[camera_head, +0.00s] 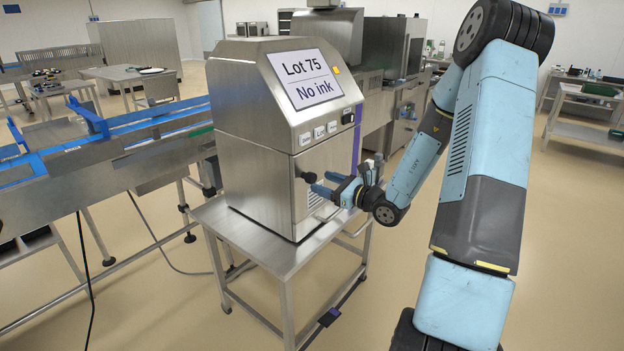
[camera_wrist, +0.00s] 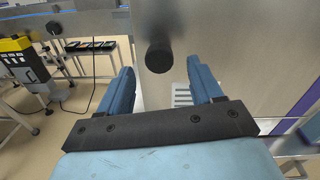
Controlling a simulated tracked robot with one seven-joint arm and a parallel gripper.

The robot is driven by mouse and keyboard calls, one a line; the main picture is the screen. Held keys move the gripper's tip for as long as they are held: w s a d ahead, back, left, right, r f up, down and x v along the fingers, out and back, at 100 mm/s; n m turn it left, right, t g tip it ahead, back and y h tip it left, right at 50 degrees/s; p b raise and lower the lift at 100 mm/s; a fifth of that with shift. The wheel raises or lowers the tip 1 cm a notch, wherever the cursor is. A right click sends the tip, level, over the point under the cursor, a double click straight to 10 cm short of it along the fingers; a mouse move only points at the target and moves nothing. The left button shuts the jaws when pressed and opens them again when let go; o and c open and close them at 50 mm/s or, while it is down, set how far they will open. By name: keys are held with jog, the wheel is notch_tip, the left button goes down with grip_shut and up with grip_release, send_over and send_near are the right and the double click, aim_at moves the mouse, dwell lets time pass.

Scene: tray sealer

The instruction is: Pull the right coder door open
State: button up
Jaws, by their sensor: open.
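The coder (camera_head: 262,130) is a steel cabinet with a tilted screen reading "Lot 75, No ink". Its door (camera_head: 325,168) is the flat steel front panel below the row of buttons, and it looks closed. A dark round knob (camera_head: 309,177) sticks out from the door; it also shows in the wrist view (camera_wrist: 159,57), ahead of my fingers and roughly between them. My gripper (camera_head: 322,184) is at the door front, with its blue fingers apart. In the wrist view my gripper (camera_wrist: 160,85) is open and empty. Whether a finger touches the knob I cannot tell.
The coder stands on a steel table (camera_head: 255,238). A conveyor with blue rails (camera_head: 110,140) runs along the left. More steel machines (camera_head: 400,85) stand behind on the right.

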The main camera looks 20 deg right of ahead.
aim_at(314, 179)
jog(key=shift+x, duration=2.85)
jog(key=shift+c, duration=0.5)
grip_shut()
